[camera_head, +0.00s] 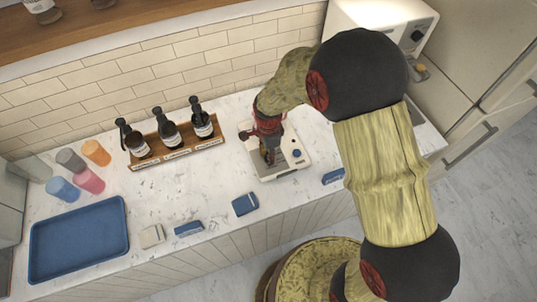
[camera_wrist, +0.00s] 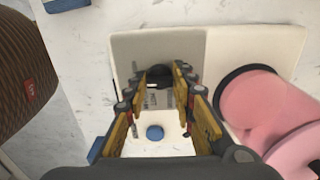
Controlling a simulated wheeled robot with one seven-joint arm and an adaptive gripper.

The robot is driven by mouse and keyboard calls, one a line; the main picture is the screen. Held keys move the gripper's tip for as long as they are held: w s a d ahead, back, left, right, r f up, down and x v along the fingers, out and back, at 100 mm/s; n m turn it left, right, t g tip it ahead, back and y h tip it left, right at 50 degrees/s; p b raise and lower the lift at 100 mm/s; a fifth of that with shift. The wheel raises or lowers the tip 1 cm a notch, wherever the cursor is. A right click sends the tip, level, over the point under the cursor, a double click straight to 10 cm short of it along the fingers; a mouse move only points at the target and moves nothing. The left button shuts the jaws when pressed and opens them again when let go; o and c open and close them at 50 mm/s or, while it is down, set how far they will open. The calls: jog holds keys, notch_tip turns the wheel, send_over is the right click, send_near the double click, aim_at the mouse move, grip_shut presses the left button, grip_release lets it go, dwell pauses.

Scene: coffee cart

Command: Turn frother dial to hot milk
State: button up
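The white frother (camera_head: 287,171) stands on the marble counter, partly hidden by my gripper. A small round blue knob (camera_head: 297,153) shows on its top, and it also shows in the wrist view (camera_wrist: 154,132). My gripper (camera_head: 268,158) points down over the frother. In the wrist view my gripper (camera_wrist: 167,82) is open, its two fingers spread with nothing held. A dark round part lies between the fingertips; I cannot tell whether they touch it. The blue knob shows lower, between the finger bases.
A pink rounded vessel (camera_wrist: 265,108) is close to the right finger. A wooden rack (camera_head: 178,149) with bottles stands left of the frother. Blue boxes (camera_head: 245,204) lie along the counter's front. A blue tray (camera_head: 78,238) and several cups are at the far left.

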jog(key=o, duration=0.4)
jog(key=shift+o, duration=0.2)
notch_tip(320, 180, up, 12)
dwell(0.5)
dwell(0.5)
